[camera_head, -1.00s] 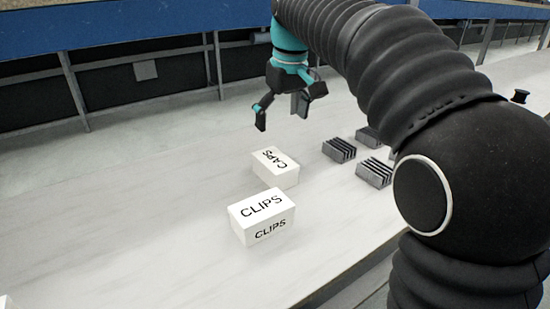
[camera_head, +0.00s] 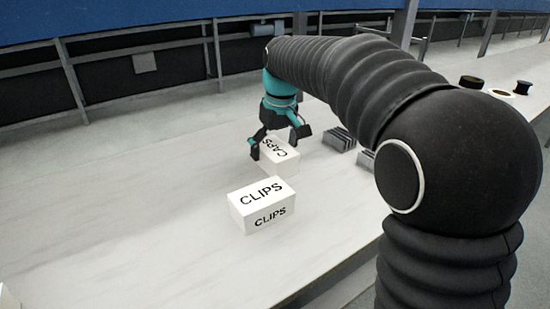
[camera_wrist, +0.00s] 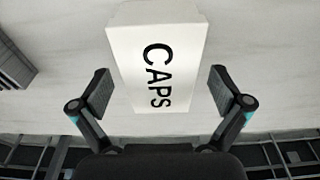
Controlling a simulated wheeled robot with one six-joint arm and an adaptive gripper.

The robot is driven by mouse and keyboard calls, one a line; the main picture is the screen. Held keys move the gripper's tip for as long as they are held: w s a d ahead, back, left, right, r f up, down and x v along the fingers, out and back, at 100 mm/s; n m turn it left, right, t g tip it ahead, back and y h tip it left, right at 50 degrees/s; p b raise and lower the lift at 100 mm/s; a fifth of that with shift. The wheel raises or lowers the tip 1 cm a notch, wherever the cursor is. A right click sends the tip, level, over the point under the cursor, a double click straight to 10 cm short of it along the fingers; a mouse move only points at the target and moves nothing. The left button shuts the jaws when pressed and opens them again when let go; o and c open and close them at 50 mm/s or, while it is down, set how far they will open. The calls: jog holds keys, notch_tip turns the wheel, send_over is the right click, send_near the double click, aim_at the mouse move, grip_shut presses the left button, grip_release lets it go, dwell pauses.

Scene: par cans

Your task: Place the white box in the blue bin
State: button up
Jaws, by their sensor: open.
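Two white boxes are on the pale worktop. The box marked CAPS (camera_head: 284,162) is the farther one; the box marked CLIPS (camera_head: 258,208) is nearer and apart from it. My gripper (camera_head: 278,141) is open at the far side of the CAPS box, with its fingers pointing down. In the wrist view the CAPS box (camera_wrist: 158,65) lies between the two spread fingers, with a gap on each side. Whether the fingers reach below its top is hard to tell. I see no blue bin in these frames.
Dark finned blocks (camera_head: 340,139) lie right of the CAPS box, partly hidden by my arm. Spools (camera_head: 472,82) stand at the far right. A white corner (camera_head: 7,298) shows at the lower left. The worktop (camera_head: 110,200) to the left is clear.

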jog(key=shift+f, duration=0.7)
jog(key=c, duration=1.5)
jog(key=shift+r, duration=0.1)
